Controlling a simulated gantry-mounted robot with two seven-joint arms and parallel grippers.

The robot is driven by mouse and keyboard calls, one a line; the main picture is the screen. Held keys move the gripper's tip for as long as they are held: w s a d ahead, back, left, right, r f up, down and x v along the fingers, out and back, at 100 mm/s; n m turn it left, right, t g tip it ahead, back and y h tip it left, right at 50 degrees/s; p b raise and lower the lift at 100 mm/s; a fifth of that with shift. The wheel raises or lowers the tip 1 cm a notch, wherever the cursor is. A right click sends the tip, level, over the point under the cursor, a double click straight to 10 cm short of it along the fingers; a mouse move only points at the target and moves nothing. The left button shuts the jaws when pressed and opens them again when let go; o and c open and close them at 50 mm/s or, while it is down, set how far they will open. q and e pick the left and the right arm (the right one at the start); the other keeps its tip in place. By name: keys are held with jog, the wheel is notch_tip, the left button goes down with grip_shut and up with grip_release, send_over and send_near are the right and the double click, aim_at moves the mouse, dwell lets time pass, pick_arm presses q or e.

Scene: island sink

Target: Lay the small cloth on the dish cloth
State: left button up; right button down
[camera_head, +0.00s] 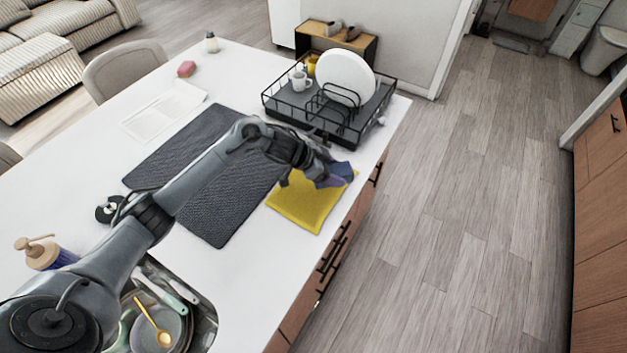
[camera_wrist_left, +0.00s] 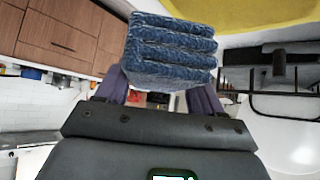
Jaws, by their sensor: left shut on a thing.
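The small cloth (camera_head: 341,172) is blue and folded into a thick stack. My left gripper (camera_head: 318,170) is shut on it; in the left wrist view the cloth (camera_wrist_left: 170,50) sits between the two fingers. The yellow dish cloth (camera_head: 302,207) lies flat near the counter's right edge and shows at the top of the left wrist view (camera_wrist_left: 245,14). In the head view the small cloth overlaps the dish cloth's far right corner. I cannot tell whether they touch. My right gripper is not in view.
A dark grey mat (camera_head: 190,165) lies left of the dish cloth. A black dish rack (camera_head: 285,104) with a white plate (camera_head: 345,77) and a mug stands just behind. The sink (camera_head: 205,325) is at the near end. The counter edge drops to the floor on the right.

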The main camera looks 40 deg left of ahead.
pick_arm(q)
jog(key=a+f, duration=0.1)
jog(key=a, duration=0.1)
jog(key=s+a+f, duration=0.1)
jog(key=a, duration=0.1)
jog(key=a+f, duration=0.1)
jog(key=a, duration=0.1)
jog(key=shift+s+f, duration=0.15)
jog(key=shift+f, duration=0.25)
jog(key=shift+f+b, duration=0.35)
jog(key=shift+f, duration=1.65)
